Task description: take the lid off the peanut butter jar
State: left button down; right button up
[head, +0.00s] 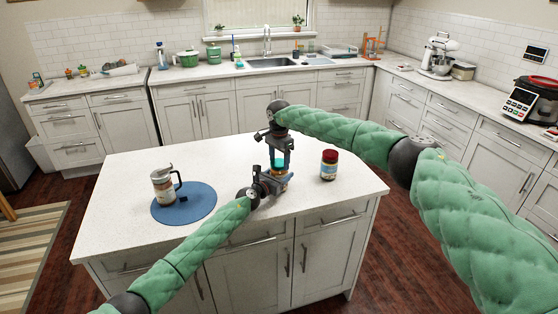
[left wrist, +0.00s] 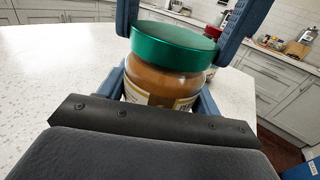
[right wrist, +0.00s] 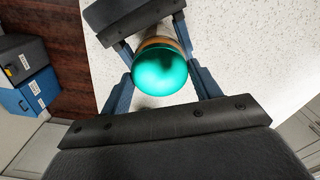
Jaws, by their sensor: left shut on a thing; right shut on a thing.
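The peanut butter jar (left wrist: 165,82) is brown with a pale label and stands upright at the island's front half. Its green lid (left wrist: 175,46) sits on the jar's mouth; I see no clear gap under it. The lid also shows from above in the right wrist view (right wrist: 160,70). My left gripper (head: 272,184) is shut on the jar's body from the front left. My right gripper (head: 279,160) comes from above, its fingers shut on opposite sides of the lid. The fingers hide part of the jar in the head view.
A second jar with a dark red lid (head: 329,165) stands to the right on the island (head: 130,170). A metal-topped jug with a black handle (head: 163,186) stands on a round blue mat (head: 200,204) to the left. The island's back left is clear.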

aim_at(280, 162)
pick_arm(q)
jog(key=shift+d, duration=0.15)
pick_arm(e)
jog(key=n, duration=0.2)
jog(key=shift+r+n, duration=0.1)
jog(key=shift+n, duration=0.2)
jog(key=shift+d, duration=0.1)
jog(key=shift+r, duration=0.2)
jog(key=shift+r, duration=0.55)
jog(key=shift+r, duration=0.3)
jog(key=shift+r, duration=2.05)
pick_arm(q)
jog(key=shift+c, duration=1.2)
grip_release()
